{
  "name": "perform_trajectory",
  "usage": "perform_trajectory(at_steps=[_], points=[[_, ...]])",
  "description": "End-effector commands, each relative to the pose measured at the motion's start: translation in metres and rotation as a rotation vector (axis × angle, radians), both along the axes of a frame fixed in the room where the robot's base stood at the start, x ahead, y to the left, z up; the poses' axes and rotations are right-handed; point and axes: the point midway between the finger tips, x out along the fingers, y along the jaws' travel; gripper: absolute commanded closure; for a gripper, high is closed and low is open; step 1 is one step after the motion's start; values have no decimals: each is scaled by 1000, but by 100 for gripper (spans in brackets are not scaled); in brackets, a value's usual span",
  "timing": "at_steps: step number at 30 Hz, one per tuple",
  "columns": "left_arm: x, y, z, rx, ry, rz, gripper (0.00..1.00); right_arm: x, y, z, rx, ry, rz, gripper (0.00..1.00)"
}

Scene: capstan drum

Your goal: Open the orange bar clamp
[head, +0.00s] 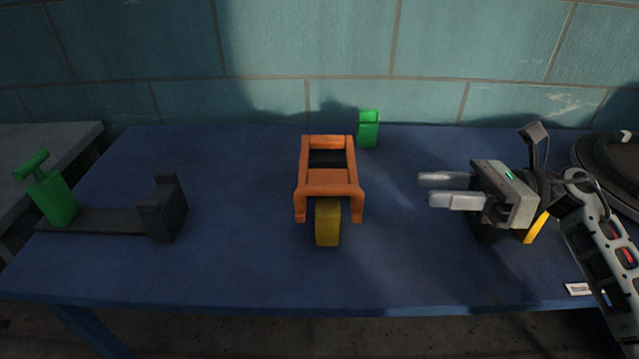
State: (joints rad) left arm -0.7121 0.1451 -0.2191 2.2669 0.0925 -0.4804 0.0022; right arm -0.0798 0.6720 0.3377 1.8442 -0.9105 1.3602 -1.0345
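An orange open frame (329,180) stands at the middle of the blue table, with a yellow rounded piece (327,224) under its near end. It is the only orange thing I see; I cannot tell whether it is a bar clamp. At the left lies a clamp-like thing with a dark bar (105,221), a dark upright jaw (168,207) and a green handled jaw (52,193); its jaws are wide apart. My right gripper (436,190) is to the right of the orange frame, empty, its fingers pointing left with a gap between them. My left gripper is out of view.
A small green block (368,130) stands at the back. A yellow piece (536,228) shows partly behind my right gripper. A black round thing (612,165) is at the right. The blue table (250,270) is clear in front. A tiled wall (310,45) stands behind.

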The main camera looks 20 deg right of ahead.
Motion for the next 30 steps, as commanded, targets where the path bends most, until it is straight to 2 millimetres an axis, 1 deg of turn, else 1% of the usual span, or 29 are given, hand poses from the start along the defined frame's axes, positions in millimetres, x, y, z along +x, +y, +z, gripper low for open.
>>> perform_trajectory(at_steps=[2, 5, 8, 15, 21, 25, 30], points=[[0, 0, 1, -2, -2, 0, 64, -1, 0, -1, -34, -23, 14, 64], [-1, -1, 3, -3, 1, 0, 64, 1, 9, 0, -41, -28, 19, 64], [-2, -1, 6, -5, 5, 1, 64, 5, 26, 1, -37, -28, 20, 64], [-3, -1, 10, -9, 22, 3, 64, 20, 77, 2, -33, -27, 19, 64], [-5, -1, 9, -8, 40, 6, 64, 32, 116, 2, -30, -25, 19, 64], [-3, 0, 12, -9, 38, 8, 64, 38, 135, 0, -32, -23, 18, 64], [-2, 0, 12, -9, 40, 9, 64, 41, 148, -1, -34, -21, 17, 64]])
